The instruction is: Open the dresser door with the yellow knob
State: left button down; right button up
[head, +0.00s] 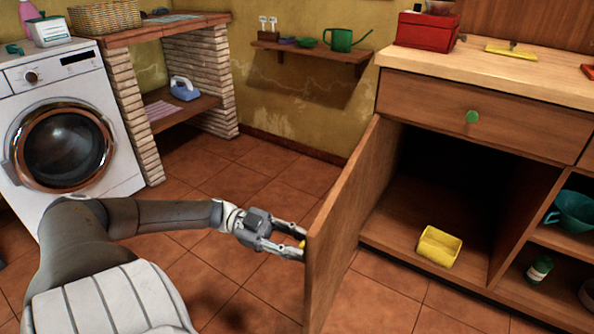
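The dresser door (340,228) stands swung wide open, hinged near the drawer's left end and seen nearly edge-on. The yellow knob (302,244) shows as a small bit on the door's left-facing side, mostly hidden by fingers and the door edge. My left gripper (300,245) is at the knob, its two fingers on either side of it and seemingly closed on it. The open dresser compartment (440,190) holds a yellow box-like container (439,246) on its floor. My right gripper is not in view.
A drawer with a green knob (472,116) is above the compartment. A washing machine (68,130) stands at the left. Tiled floor is clear between it and the door.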

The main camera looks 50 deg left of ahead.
pick_arm(q)
jog(key=shift+s+f, duration=0.1)
dwell(0.3)
jog(key=c, duration=1.1)
grip_release()
jog(key=shift+c, duration=0.2)
jog(key=v, duration=1.2)
